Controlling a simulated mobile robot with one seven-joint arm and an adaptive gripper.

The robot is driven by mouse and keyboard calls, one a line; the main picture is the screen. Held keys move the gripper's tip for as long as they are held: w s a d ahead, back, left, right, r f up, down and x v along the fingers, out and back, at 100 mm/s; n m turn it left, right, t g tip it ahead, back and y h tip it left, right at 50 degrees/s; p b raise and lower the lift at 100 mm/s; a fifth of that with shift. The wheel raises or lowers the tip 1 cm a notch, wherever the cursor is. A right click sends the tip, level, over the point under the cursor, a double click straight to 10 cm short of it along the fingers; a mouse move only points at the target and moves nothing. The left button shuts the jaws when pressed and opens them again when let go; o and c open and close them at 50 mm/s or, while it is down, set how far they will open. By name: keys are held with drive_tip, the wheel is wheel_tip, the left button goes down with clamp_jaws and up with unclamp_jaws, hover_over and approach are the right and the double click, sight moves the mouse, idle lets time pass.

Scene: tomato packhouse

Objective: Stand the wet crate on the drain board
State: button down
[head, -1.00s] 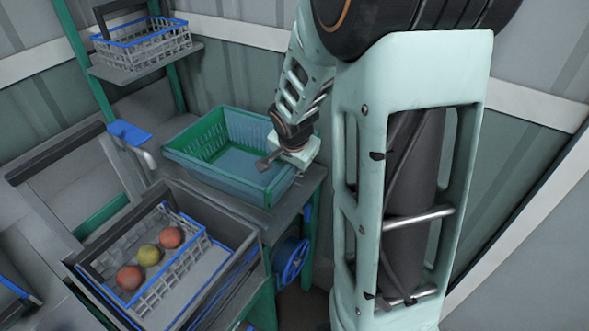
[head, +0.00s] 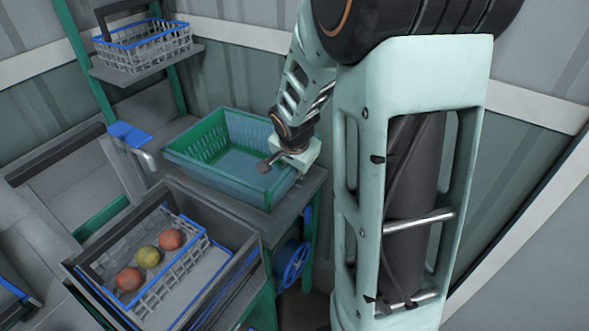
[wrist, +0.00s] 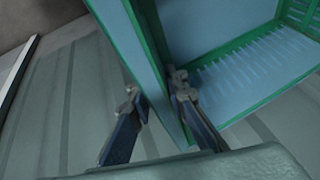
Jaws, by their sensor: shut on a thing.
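A green crate (head: 222,183) with slatted walls and a bluish inside is at the bench in the middle of the head view. My gripper (head: 267,163) is at its right end wall. In the wrist view, my gripper (wrist: 155,90) has one finger on each side of the wall of the crate (wrist: 255,80) and is shut on it. The crate looks roughly level in the head view. Its underside is hidden, so I cannot tell whether it touches the surface below. I cannot make out the drain board for certain.
A grey bin (head: 247,262) in front holds a wire basket (head: 182,268) with two red tomatoes and a yellowish one. Another wire basket (head: 150,45) stands on a shelf (head: 135,72) at upper left. A blue wheel (head: 291,262) is below the bench (head: 302,192).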

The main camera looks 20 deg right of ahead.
drive_tip(key=shift+f+b, duration=0.5)
drive_tip(key=shift+b, duration=0.1)
drive_tip(key=c, duration=1.8)
unclamp_jaws()
drive_tip(key=c, duration=0.3)
drive_tip(key=shift+r, duration=0.1)
drive_tip(key=shift+r+p, duration=2.4)
drive_tip(key=shift+r, duration=1.05)
